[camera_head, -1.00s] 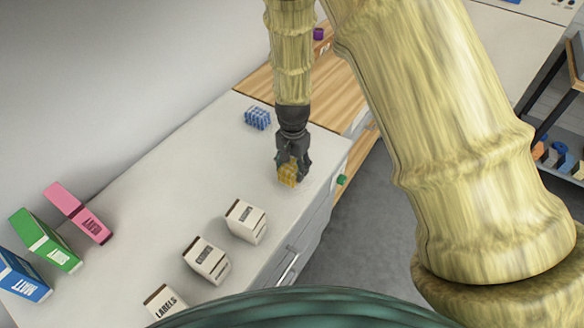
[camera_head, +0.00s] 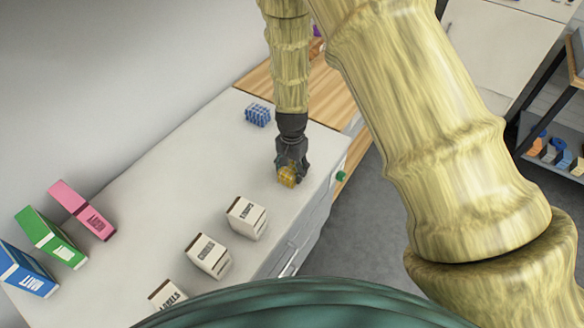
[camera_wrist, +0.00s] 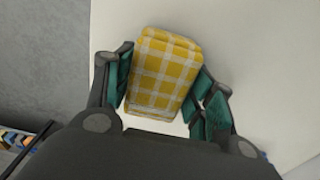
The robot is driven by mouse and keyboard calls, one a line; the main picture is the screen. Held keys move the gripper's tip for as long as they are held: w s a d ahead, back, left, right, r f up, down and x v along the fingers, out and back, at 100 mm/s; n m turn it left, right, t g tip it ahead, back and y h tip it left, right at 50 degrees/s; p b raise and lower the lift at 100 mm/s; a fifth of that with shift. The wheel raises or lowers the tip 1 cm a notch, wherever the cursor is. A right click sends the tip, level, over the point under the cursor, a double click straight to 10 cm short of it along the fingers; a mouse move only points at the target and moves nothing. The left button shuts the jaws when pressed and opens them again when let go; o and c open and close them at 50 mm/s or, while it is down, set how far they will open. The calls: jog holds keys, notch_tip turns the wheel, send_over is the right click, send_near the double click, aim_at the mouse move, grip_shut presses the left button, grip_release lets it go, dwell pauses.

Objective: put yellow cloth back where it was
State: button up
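The yellow cloth (camera_head: 287,177) is a small folded, checked block over the white counter (camera_head: 180,160), near its right edge. My gripper (camera_head: 291,165) points down at it. In the wrist view, the yellow cloth (camera_wrist: 163,72) sits between the two fingers of my gripper (camera_wrist: 160,88). The green pads lie against its left and right sides, so the gripper looks shut on it. I cannot tell whether the cloth still touches the counter. A blue checked cloth (camera_head: 258,115) lies farther back on the counter.
White boxes (camera_head: 247,217) stand along the near side of the counter. Pink (camera_head: 82,209), green (camera_head: 50,236) and blue (camera_head: 26,270) boxes stand at the left. A wooden surface (camera_head: 325,95) lies beyond. The counter's middle is clear.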

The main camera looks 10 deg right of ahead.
aim_at(292, 166)
jog(key=o, duration=0.3)
jog(key=shift+o, duration=0.2)
jog(key=shift+r, duration=0.15)
notch_tip(292, 166, up, 12)
jog(key=b, duration=0.3)
dwell(0.4)
jog(key=shift+c, duration=0.2)
dwell(1.2)
